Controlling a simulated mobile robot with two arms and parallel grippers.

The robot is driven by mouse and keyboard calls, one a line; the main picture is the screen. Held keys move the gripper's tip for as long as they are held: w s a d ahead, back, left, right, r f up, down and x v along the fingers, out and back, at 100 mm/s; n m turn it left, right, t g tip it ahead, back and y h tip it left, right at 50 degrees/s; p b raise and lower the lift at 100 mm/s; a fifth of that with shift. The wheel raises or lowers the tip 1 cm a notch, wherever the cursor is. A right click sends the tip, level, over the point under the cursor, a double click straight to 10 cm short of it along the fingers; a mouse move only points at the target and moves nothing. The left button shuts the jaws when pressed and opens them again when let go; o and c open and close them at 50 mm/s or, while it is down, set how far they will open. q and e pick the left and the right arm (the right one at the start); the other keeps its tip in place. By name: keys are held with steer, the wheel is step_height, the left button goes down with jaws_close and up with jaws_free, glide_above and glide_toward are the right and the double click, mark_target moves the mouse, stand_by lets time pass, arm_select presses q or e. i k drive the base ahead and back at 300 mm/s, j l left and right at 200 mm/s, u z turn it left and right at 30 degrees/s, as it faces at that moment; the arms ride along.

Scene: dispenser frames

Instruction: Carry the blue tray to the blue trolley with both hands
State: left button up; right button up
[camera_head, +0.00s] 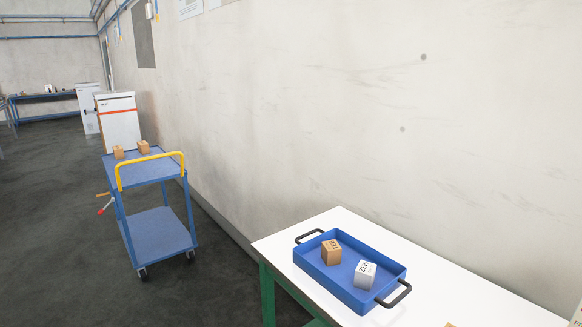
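The blue tray (320,274) rests on a white table at the lower right, with a black handle at each end: one at its far left corner (309,236) and one at its near right end (395,295). A brown box (331,253) and a white box (365,275) lie in it. The blue trolley (150,171) stands on the floor to the left, near the wall, with a yellow push handle (150,168) on its near side. Neither of my grippers shows in the head view.
The white table (439,290) has green legs and bare room around the tray. Two small brown boxes (143,147) sit at the trolley's far edge. White cabinets (118,122) stand behind it. Dark floor (55,220) is clear left of the trolley.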

mark_target(144, 170)
steer(key=i+j+z, duration=0.15)
steer(key=z, duration=0.35)
steer(key=i+j+z, duration=0.1)
steer(key=j+z, duration=0.15)
steer(key=z, duration=0.2)
steer(key=j+z, duration=0.2)
steer(key=z, duration=0.3)
steer(key=i+j, duration=0.05)
